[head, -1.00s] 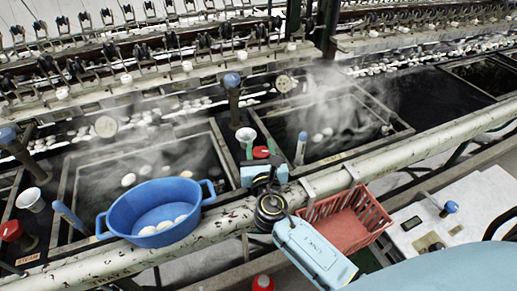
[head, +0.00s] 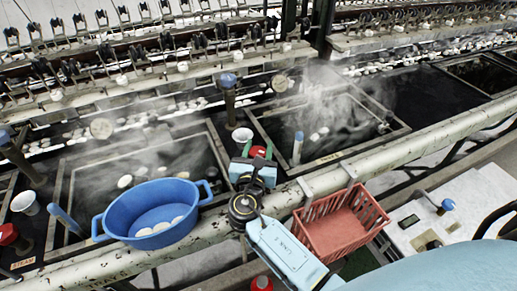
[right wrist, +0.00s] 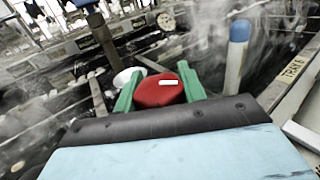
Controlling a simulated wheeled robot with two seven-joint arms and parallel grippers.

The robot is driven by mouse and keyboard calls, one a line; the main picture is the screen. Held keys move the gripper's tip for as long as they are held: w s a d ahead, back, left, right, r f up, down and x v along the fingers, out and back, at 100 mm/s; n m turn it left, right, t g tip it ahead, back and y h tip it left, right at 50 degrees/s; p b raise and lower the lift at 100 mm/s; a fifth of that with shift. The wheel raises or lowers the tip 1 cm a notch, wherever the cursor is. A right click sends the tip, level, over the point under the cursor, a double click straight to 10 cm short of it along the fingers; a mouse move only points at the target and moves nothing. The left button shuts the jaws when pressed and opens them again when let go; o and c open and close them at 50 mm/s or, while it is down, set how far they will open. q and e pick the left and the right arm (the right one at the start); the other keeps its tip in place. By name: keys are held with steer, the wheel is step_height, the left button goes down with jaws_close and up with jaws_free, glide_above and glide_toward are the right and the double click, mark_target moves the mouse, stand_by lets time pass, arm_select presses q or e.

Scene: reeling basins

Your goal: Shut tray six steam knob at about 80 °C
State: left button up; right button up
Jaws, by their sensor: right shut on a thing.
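The red steam knob (head: 258,152) sits by the front left corner of the right-hand steaming basin. In the right wrist view the knob (right wrist: 158,93) has a short white mark lying crosswise. A label reading TRAY 6 (right wrist: 293,69) shows on the rim at right. My right gripper (head: 261,148) has its green fingers on both sides of the knob and is shut on it. A blue-topped rod (head: 299,146) stands in that basin. A round dial (head: 281,85) is at its back; its reading is too small to tell. My left gripper is not in view.
A blue tub (head: 120,214) with cocoons stands at left on the front edge. A red basket (head: 340,225) hangs on the front rail (head: 400,152). A white cup (head: 242,136) is close beside the knob. A second red knob (head: 8,234) is far left.

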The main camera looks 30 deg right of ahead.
steer(key=o, duration=1)
steer(key=shift+c, duration=0.2)
steer(key=v, duration=1.3)
steer(key=shift+s+a, duration=0.15)
